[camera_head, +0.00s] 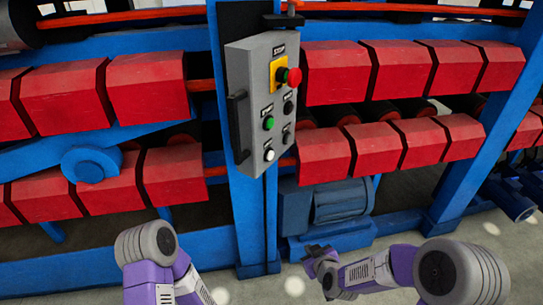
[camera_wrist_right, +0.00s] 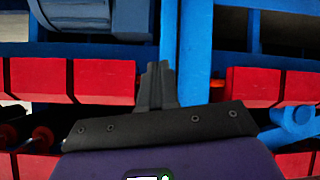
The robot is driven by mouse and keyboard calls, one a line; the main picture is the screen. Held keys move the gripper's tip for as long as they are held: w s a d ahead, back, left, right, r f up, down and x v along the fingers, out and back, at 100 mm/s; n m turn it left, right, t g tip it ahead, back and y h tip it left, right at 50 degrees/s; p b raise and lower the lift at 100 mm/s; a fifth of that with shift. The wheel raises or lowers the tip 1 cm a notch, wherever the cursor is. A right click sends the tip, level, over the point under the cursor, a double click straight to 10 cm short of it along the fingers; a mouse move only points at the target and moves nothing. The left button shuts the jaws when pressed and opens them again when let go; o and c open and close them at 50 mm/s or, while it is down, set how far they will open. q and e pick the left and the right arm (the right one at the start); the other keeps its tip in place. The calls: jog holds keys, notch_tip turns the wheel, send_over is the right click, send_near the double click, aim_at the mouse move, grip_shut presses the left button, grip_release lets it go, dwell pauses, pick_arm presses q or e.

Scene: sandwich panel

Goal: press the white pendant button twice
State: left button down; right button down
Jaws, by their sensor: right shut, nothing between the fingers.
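The grey pendant box (camera_head: 250,105) hangs in front of a blue upright, with its button face turned to the right. The white button (camera_head: 269,155) is the lowest on the left of that face. My right gripper (camera_head: 312,249) is low and to the right of the pendant, well below the white button and apart from it. In the right wrist view my right gripper's fingers (camera_wrist_right: 157,85) are together and empty. The pendant cannot be made out in that view. My left arm shows at the bottom left, but its gripper is not visible.
The pendant also has a red emergency stop (camera_head: 294,77), a green button (camera_head: 268,123) and dark buttons. Red roller blocks (camera_head: 145,85) on blue frames stand on both sides. A blue motor (camera_head: 343,200) sits behind my right gripper. Grey floor is open in front.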

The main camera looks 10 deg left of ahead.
jog(key=s+d+f+m+g, duration=0.1)
jog(key=s+f+m+g, duration=0.3)
jog(key=s+f, duration=0.6)
jog(key=s+d+f+m+g, duration=0.2)
jog(key=s+f+m+g, duration=0.3)
jog(key=s+f, duration=0.5)
jog(key=s, duration=0.4)
jog(key=shift+s+d+m+g+y, duration=0.2)
jog(key=shift+m+g+y, duration=0.1)
jog(key=shift+g, duration=0.1)
